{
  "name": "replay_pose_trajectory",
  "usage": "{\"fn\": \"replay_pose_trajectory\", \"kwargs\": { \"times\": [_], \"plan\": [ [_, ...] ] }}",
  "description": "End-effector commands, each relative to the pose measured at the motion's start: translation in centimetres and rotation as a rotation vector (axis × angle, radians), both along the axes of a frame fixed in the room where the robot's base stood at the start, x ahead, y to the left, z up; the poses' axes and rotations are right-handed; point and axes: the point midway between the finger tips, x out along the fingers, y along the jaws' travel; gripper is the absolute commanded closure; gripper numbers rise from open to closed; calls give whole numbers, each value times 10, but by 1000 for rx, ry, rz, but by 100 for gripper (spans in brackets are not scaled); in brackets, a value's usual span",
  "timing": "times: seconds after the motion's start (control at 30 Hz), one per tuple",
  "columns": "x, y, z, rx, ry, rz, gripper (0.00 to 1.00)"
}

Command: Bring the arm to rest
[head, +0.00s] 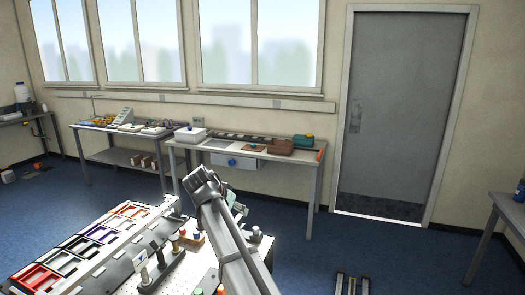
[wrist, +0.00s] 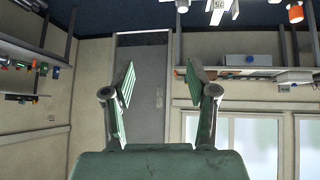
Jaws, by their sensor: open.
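My arm (head: 228,232) reaches up from the bottom middle of the head view, bent at a joint (head: 203,185). My gripper (head: 238,206) is mostly hidden behind the arm there; only a greenish part shows. In the wrist view my gripper (wrist: 160,86) is open, its two green pads wide apart with nothing between them. The wrist view is upside down and shows the grey door (wrist: 142,95) and walls behind the fingers. No object touches the fingers in that view.
A work table with colored trays (head: 95,242) and small fittings (head: 178,240) lies beside and below the arm. Benches (head: 250,150) stand along the back wall under the windows. The grey door (head: 403,115) is at right. Blue floor (head: 390,250) is mostly clear at right.

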Motion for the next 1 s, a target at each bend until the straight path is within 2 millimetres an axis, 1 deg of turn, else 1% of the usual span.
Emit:
{"fn": "replay_pose_trajectory", "kwargs": {
  "times": [0.03,0.17,0.27,0.37,0.4,0.47,0.5,0.57,0.6,0.67,0.7,0.77,0.8,0.87,0.9,0.97,1.0],
  "plan": [
    [-4,-10,-15,-4,22,7,42],
    [-10,-32,-53,-15,83,39,42],
    [-18,-55,-89,-21,140,67,42],
    [-33,-84,-136,-22,217,107,42],
    [-42,-99,-158,-21,253,125,42],
    [-57,-120,-191,-13,310,156,42],
    [-68,-134,-212,-7,345,177,42],
    [-87,-155,-243,7,398,208,42],
    [-101,-168,-263,19,432,229,42],
    [-123,-186,-290,39,479,260,42],
    [-138,-197,-308,55,509,281,42],
    [-162,-213,-332,82,549,311,42],
    [-178,-222,-346,100,574,329,42],
    [-201,-234,-365,129,604,356,42],
    [-216,-240,-376,147,622,373,42],
    [-238,-249,-391,177,645,396,42],
    [-253,-254,-399,196,658,411,42]
  ]
}}
